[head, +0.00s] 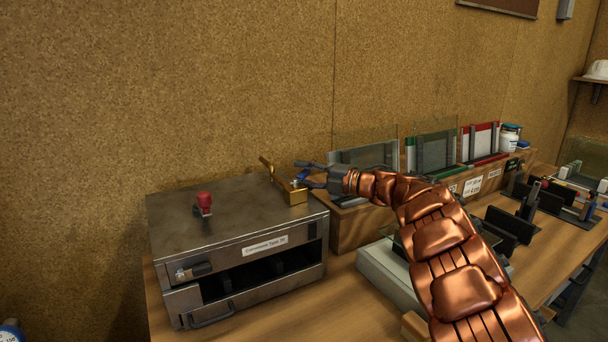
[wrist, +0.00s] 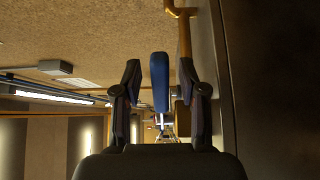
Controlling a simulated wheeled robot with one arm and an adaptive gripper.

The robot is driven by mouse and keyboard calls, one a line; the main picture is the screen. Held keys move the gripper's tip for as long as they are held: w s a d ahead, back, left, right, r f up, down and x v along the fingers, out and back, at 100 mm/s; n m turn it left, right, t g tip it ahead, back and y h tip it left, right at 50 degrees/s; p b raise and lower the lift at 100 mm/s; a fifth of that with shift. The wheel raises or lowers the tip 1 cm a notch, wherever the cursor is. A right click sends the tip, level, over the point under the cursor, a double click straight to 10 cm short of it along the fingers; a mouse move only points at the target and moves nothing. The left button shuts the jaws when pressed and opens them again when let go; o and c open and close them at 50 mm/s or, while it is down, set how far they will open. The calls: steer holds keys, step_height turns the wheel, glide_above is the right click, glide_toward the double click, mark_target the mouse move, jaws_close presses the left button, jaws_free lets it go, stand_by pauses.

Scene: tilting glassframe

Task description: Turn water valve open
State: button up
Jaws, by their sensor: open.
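A brass water tap (head: 290,188) stands on the right end of a grey metal box's top, by the wall. Its brass pipe (wrist: 184,32) shows at the top of the wrist view. A blue valve handle (wrist: 160,82) stands between my fingers in the wrist view, with a visible gap on each side. My gripper (head: 299,176) reaches in from the right at the tap, its jaws open around the handle; it also shows in the wrist view (wrist: 159,74). In the head view the handle is small and partly confused with the fingers.
The metal box (head: 240,260) has a red knob (head: 204,201) on top and an open front slot. Glass panes in a wooden rack (head: 355,229) stand close on the right, beneath my arm. The cork wall (head: 220,90) is close behind the box.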

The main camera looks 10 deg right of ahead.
steer(key=v, duration=1.2)
steer(key=shift+c, duration=0.4)
